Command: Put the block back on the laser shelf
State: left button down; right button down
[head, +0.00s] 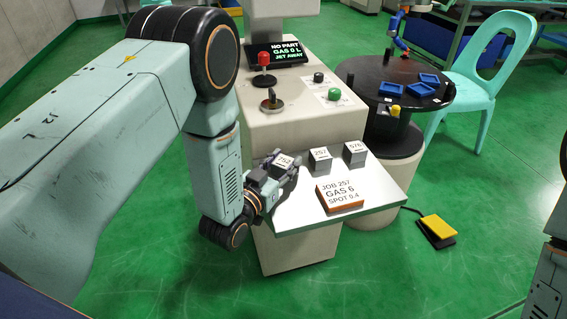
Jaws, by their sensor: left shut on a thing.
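My left gripper (272,180) is shut on a grey block labelled 752 (284,159), at the left end of the laser shelf (372,190). The fingers hide much of the block, and I cannot tell whether it touches the shelf. Two more grey blocks stand on the shelf: one labelled 257 (320,158) in the middle and one labelled 576 (355,152) to its right. My right gripper is out of view; only part of my right arm shows at the right edge.
An orange-edged job card (340,197) reading JOB 257, GAS 6, SPOT 0.4 lies on the shelf's front. Behind are a red-knobbed lever (264,66), a key switch (271,100), a green button (334,94) and a display (283,52). A round black table (375,75) and yellow pedal (437,227) are right.

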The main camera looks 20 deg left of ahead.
pick_arm(q)
jog(key=shift+f, duration=0.1)
jog(key=c, duration=0.8)
grip_release()
jog(key=shift+o, duration=0.2)
jog(key=shift+r, duration=0.2)
jog(key=p+v, duration=0.3)
jog(key=v, duration=0.9)
jog(key=shift+s+f, duration=0.1)
jog(key=shift+f, duration=0.05)
